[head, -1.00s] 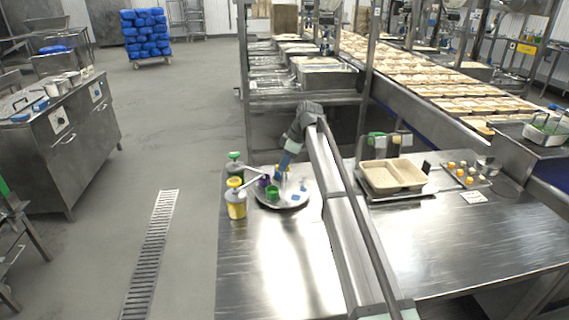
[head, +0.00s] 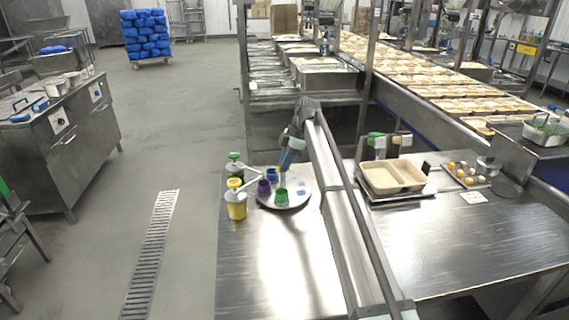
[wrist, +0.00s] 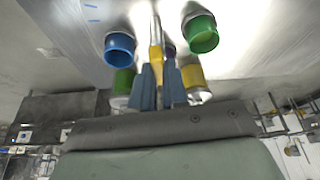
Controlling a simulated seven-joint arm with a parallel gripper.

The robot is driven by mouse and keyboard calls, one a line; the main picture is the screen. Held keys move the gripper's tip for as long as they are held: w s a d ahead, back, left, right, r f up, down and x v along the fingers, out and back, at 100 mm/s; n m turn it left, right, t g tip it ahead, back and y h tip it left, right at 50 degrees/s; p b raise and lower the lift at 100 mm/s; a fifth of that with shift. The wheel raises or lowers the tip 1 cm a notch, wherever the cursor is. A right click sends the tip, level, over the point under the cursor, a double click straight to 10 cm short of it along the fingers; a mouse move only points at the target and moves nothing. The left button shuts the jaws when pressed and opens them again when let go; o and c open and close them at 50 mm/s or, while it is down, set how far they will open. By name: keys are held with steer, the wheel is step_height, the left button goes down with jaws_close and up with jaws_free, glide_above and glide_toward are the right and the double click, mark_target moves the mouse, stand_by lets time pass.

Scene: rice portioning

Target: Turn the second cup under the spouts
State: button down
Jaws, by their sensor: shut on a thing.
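A round metal turntable (head: 300,204) stands on the bench with a purple cup (head: 263,187), a green cup (head: 282,196) and a blue cup (head: 273,175) on it. The purple cup is nearest the spout ends, at the left rim; whether it is exactly below them I cannot tell. My gripper (head: 284,176) points down over the turntable. In the wrist view its blue fingers (wrist: 158,66) are shut on an upright yellowish post (wrist: 155,35). The blue cup (wrist: 120,46) and green cup (wrist: 201,34) are on either side; the purple cup is mostly hidden behind the fingers.
A yellow pump dispenser (head: 236,207) and a green one (head: 234,171) stand left of the turntable, their spouts reaching over its rim. A beige two-part tray (head: 392,176) stands to the right. The bench front (head: 265,265) is clear.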

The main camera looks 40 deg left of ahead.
steer(key=shift+w+a+n+g+h, duration=0.15)
steer(key=shift+n+h, duration=0.25)
steer(key=shift+n, duration=0.85)
steer(key=shift+s+n+g+h, duration=0.1)
steer(key=shift+n+g+h, duration=0.25)
steer(key=shift+n, duration=0.9)
steer(key=shift+n+h, duration=0.35)
steer(key=shift+n, duration=0.35)
steer(key=c, duration=1.1)
jaws_free()
steer(key=shift+c, duration=0.2)
steer(key=shift+r, duration=0.15)
steer(key=w+d, duration=0.1)
steer(key=w, duration=1.1)
steer(key=shift+w+r, duration=0.25)
steer(key=shift+r, duration=0.15)
